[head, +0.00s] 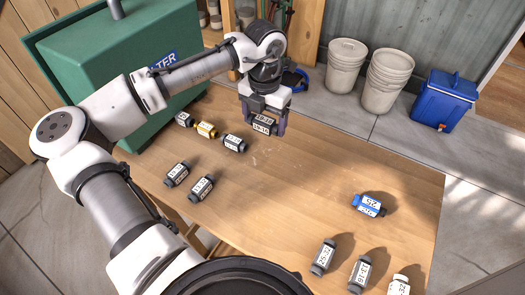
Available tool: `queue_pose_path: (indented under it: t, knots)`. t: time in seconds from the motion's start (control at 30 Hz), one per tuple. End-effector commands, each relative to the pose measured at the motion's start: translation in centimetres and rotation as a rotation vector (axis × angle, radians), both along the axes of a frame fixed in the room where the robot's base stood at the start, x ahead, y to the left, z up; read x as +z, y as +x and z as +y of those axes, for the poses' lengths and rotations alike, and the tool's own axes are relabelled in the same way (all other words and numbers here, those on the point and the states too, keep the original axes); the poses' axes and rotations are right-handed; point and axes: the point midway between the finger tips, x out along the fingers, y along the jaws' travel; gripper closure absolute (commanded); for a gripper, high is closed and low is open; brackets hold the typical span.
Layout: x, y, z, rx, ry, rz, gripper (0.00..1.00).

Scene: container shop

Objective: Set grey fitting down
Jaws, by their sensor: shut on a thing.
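My gripper (264,128) is over the far part of the wooden table (300,195), pointing down. It is shut on a grey fitting (263,124) with a white printed label, one finger at each side of it. The fitting lies about level between the fingers. I cannot tell whether it touches the tabletop or hangs a little above it.
A blue fitting (369,204) lies at the right. More fittings line the near right edge. A green machine (110,70) borders the left. The table's middle is clear.

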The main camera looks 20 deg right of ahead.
Motion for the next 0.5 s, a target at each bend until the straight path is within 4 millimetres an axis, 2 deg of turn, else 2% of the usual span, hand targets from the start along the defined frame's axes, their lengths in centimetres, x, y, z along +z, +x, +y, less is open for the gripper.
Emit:
queue_pose_path:
  t: [0.2, 0.3, 0.5]
  knots:
    - [-5.6, -0.1, 0.0, 0.000, 0.001, 0.003, 0.45]
    - [-7.6, -0.1, 0.0, 0.000, 0.001, 0.002, 0.45]
    - [-9.5, 0.0, 0.0, 0.002, -0.001, -0.001, 0.45]
